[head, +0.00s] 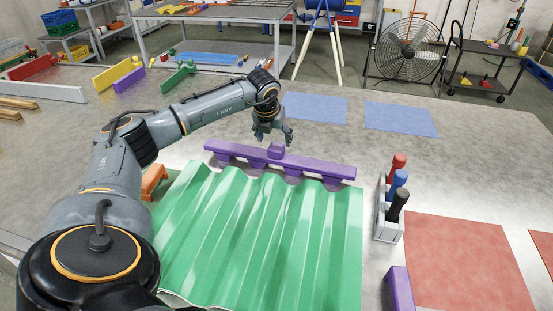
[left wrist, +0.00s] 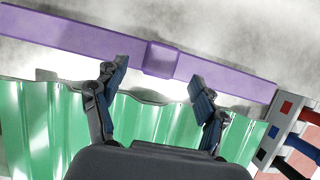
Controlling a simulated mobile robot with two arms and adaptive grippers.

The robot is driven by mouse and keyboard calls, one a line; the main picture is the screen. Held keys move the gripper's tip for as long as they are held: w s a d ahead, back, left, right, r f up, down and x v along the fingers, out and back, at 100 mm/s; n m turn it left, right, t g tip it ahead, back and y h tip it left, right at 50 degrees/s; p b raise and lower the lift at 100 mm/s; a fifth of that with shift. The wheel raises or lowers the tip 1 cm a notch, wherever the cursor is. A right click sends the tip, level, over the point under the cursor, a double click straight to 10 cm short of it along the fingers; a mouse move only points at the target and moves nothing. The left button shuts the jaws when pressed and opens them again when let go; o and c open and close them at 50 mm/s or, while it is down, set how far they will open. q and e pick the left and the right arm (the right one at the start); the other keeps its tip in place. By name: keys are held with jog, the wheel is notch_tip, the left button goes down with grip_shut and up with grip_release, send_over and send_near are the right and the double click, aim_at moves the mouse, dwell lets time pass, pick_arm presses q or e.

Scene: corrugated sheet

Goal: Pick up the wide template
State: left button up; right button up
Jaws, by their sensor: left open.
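The wide template is a long purple bar (head: 322,168) with a small block handle (head: 276,151) on its middle and teeth along its lower side. It lies across the far end of the green corrugated sheet (head: 262,240). My left gripper (head: 273,138) is open and empty just above the handle. In the left wrist view, the purple bar (left wrist: 75,37) runs across the top, and its handle (left wrist: 161,59) shows between and slightly beyond the fingertips of my left gripper (left wrist: 160,72). I cannot tell whether the fingers touch it. My right gripper is not in view.
A grey holder (head: 388,228) with red, blue and black-handled tools stands right of the sheet. Another purple piece (head: 400,288) lies at the front. A red mat (head: 466,262) is at the right, blue mats (head: 400,118) behind. An orange piece (head: 153,181) is left of the sheet.

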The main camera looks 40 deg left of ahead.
aim_at(276, 146)
pick_arm(q)
jog(key=p+x, duration=0.1)
jog(key=x, duration=0.4)
jog(key=shift+w+f, duration=0.2)
jog(key=shift+f, duration=0.15)
jog(key=shift+c, duration=0.2)
jog(key=shift+r, duration=0.1)
grip_shut()
